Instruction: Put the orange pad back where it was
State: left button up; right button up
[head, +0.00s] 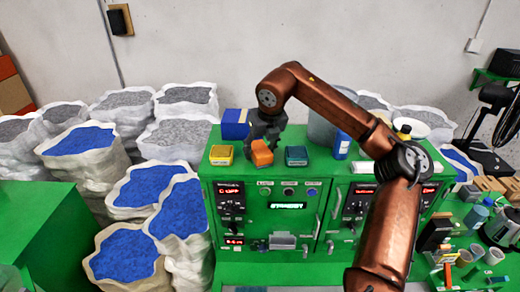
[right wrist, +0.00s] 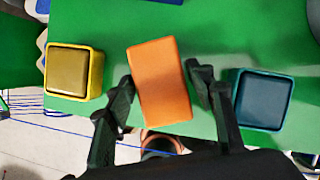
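The orange pad (head: 262,154) is a small block at the top of the green machine, between a yellow box and a teal box. My right gripper (head: 263,140) reaches it from above, its fingers on either side. In the right wrist view, the orange pad (right wrist: 160,82) lies between the two dark fingertips (right wrist: 160,80), which appear to touch its long sides. The pad looks slightly turned and tilted against the boxes. Whether its underside touches the machine is hidden. My left gripper is out of view.
The yellow box (head: 221,155) and teal box (head: 296,155) stand close on either side. A blue box (head: 235,124) is behind, and a blue can (head: 341,145) is to the right. The green machine top (head: 322,162) has free room near its front edge.

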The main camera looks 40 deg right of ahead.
jog(key=shift+o, duration=0.7)
jog(key=shift+s, duration=0.1)
jog(key=shift+r, duration=0.25)
jog(key=shift+s+r, duration=0.1)
jog(key=shift+r, duration=0.25)
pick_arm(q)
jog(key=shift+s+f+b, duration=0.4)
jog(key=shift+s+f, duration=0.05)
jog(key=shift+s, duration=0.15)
pick_arm(e)
jog(key=v, duration=1.1)
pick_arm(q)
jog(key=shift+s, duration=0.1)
pick_arm(e)
jog(key=shift+s, duration=0.2)
